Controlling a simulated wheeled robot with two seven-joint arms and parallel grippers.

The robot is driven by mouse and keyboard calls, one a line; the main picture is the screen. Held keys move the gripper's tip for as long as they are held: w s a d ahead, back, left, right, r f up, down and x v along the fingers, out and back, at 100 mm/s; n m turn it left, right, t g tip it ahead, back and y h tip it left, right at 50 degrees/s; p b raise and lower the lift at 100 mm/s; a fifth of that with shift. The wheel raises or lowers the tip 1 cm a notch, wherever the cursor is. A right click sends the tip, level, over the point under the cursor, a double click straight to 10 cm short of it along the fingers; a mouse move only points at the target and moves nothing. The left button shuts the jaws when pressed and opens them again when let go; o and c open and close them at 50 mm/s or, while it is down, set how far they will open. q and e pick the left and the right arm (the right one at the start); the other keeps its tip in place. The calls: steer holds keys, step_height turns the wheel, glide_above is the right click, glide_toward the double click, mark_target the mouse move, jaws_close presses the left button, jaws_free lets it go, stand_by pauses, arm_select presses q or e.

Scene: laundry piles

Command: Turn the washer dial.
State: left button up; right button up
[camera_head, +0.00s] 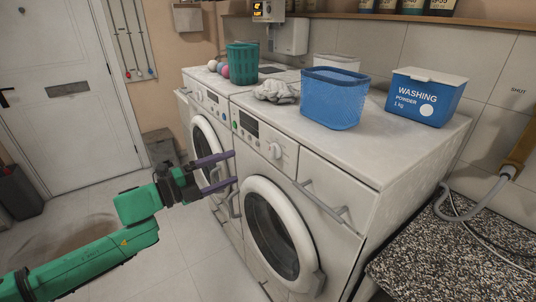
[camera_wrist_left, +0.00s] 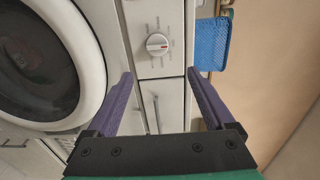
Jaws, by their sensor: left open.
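The nearer white washer (camera_head: 313,196) has a round, light dial (camera_head: 275,151) on its front panel, above and right of its round door (camera_head: 270,232). In the left wrist view a dial (camera_wrist_left: 157,44) with a reddish line and printed marks around it lies ahead, beyond the fingertips. My left gripper (camera_head: 233,168) is open and empty, with purple fingers pointing at the machine front, left of the nearer dial and apart from it. It also shows in the left wrist view (camera_wrist_left: 160,73), with the dial between the lines of its fingers. My right gripper is not in view.
A second washer (camera_head: 196,112) stands to the left. On top are a green basket (camera_head: 242,64), a grey cloth (camera_head: 276,91), a blue basket (camera_head: 331,98) and a washing powder box (camera_head: 425,97). A bar handle (camera_head: 320,203) sticks out right of the dial. Floor at left is mostly clear.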

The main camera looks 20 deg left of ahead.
mark_target(270, 153)
arm_select(q)
steer(key=p+x, duration=0.2)
steer(key=x, duration=0.4)
steer(key=p+x, duration=0.2)
steer(key=x, duration=0.4)
steer(key=shift+w+a+f, duration=0.1)
steer(key=shift+w+f, duration=0.05)
steer(key=shift+w, duration=0.4)
steer(key=shift+f, duration=0.1)
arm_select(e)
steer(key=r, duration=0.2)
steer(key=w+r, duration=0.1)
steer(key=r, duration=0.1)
arm_select(q)
steer(key=c, duration=1.4)
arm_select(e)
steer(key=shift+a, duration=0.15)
